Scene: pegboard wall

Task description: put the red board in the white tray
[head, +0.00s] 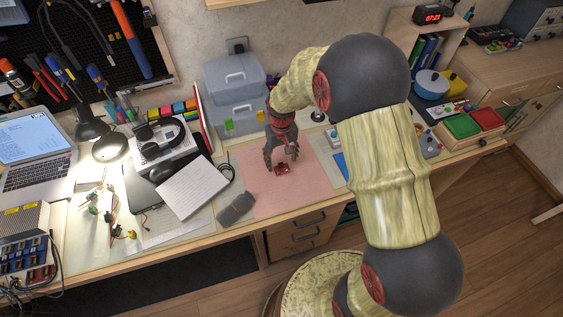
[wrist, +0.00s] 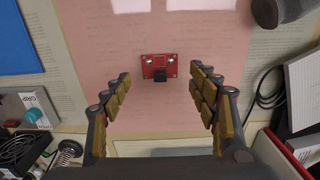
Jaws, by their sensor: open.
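The red board (head: 282,169) is a small rectangle lying flat on the pink mat (head: 307,190). In the wrist view the red board (wrist: 159,64) shows two round metal-rimmed holes and a black block on its near edge. My gripper (head: 281,161) points down over the board. In the wrist view its fingers (wrist: 160,84) are spread on either side of the board, with clear gaps and no visible contact. I cannot make out a white tray for certain in either view.
Green (head: 462,126) and red (head: 487,117) trays are at the far right. The mat's front part is clear.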

